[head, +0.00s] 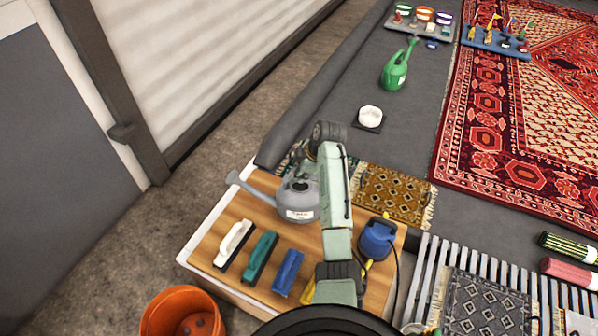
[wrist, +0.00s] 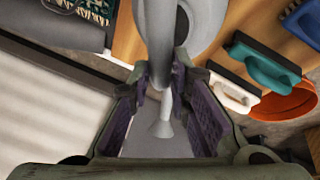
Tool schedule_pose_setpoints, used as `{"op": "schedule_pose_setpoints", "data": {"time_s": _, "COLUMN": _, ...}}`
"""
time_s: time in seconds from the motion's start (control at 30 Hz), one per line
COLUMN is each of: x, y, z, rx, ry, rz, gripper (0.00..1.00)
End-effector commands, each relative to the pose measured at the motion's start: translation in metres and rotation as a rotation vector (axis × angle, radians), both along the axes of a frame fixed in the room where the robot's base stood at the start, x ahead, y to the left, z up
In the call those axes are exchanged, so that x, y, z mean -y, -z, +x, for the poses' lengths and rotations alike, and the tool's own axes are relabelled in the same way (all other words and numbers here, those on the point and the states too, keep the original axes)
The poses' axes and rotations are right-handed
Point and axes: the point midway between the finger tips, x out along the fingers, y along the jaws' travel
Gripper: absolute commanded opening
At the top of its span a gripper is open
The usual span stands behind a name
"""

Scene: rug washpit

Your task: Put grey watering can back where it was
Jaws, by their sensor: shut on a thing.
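The grey watering can (head: 297,203) has a pale label and a long spout pointing left in the head view. It is over the back of the wooden bench top (head: 206,250); I cannot tell whether its base touches the wood. My gripper (head: 309,163) is at the top of the can, partly hidden by my arm. In the wrist view, my gripper (wrist: 165,95) has its purple-lined fingers on either side of the can's grey handle (wrist: 160,60), shut on it. The can's body (wrist: 190,18) and spout show beyond.
White (head: 233,243), teal (head: 260,257) and blue (head: 287,272) brushes lie at the bench's front. A blue round device (head: 377,238) stands at its right. An orange bucket (head: 183,312) is below. A green watering can (head: 395,70) and white round item (head: 370,116) stand on the grey floor.

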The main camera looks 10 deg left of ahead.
Motion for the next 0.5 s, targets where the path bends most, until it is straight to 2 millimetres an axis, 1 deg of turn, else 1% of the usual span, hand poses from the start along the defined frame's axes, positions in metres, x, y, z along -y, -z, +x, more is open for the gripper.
{"op": "schedule_pose_setpoints", "data": {"time_s": 0.23, "x": -0.0003, "y": -0.001, "z": 0.0012, "rx": 0.005, "ry": 0.0, "rz": 0.002, "gripper": 0.0}}
{"op": "schedule_pose_setpoints", "data": {"time_s": 0.27, "x": -0.0002, "y": 0.0009, "z": 0.0003, "rx": 0.001, "ry": 0.0, "rz": 0.0, "gripper": 0.19}}
{"op": "schedule_pose_setpoints", "data": {"time_s": 0.5, "x": -0.0002, "y": 0.0004, "z": 0.0002, "rx": 0.001, "ry": 0.0, "rz": 0.0, "gripper": 0.35}}
